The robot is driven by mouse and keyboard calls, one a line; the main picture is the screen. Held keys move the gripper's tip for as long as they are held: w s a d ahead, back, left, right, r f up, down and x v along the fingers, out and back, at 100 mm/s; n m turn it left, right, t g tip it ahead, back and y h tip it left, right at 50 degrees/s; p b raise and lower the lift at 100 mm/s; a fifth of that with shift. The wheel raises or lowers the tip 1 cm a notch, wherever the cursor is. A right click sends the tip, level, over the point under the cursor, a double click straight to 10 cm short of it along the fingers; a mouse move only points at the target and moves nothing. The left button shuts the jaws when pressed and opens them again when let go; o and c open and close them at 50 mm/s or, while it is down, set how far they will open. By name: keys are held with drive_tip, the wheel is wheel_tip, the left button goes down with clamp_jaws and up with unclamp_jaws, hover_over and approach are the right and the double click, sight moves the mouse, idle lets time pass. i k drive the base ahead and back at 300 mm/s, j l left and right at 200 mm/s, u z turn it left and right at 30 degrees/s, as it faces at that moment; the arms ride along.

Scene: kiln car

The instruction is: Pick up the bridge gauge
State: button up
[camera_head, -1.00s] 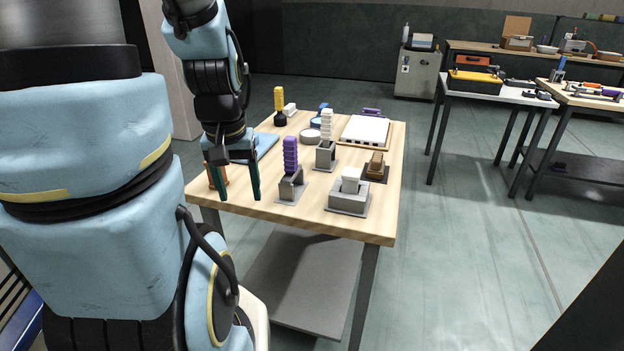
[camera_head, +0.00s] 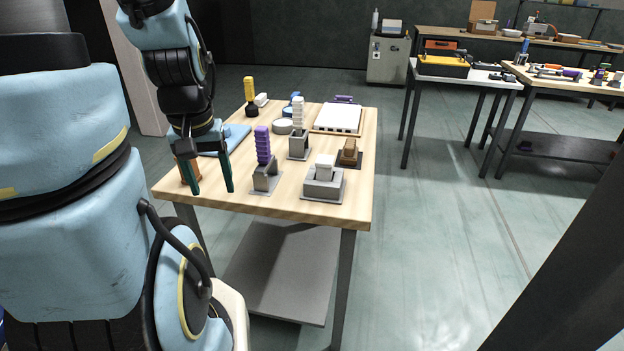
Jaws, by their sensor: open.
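My gripper (camera_head: 212,190) hangs open and empty, fingers down, over the front left part of the wooden table. I cannot tell for certain which piece is the bridge gauge. A purple ribbed handle (camera_head: 263,146) rises from a grey notched block (camera_head: 266,178) on a flat plate, just right of my fingers and apart from them. Behind it a white ribbed handle (camera_head: 298,115) stands on a similar grey block (camera_head: 299,145). A grey block with a paler top piece (camera_head: 323,183) sits at the front right. A small brown piece (camera_head: 349,151) lies on a dark base behind it.
The wooden table (camera_head: 225,199) also holds a yellow-handled tool (camera_head: 249,94), a white tray (camera_head: 338,118), a round dish (camera_head: 283,127) and a blue item (camera_head: 236,137). An orange object (camera_head: 188,172) is partly hidden behind my gripper. Other tables stand at the right, beyond open floor.

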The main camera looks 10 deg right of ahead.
sight(268, 164)
drive_tip(key=l+u, duration=0.4)
drive_tip(key=k+l+u, duration=0.1)
drive_tip(key=u, duration=0.3)
drive_tip(key=k+l+u, duration=0.15)
drive_tip(key=l+u, duration=0.25)
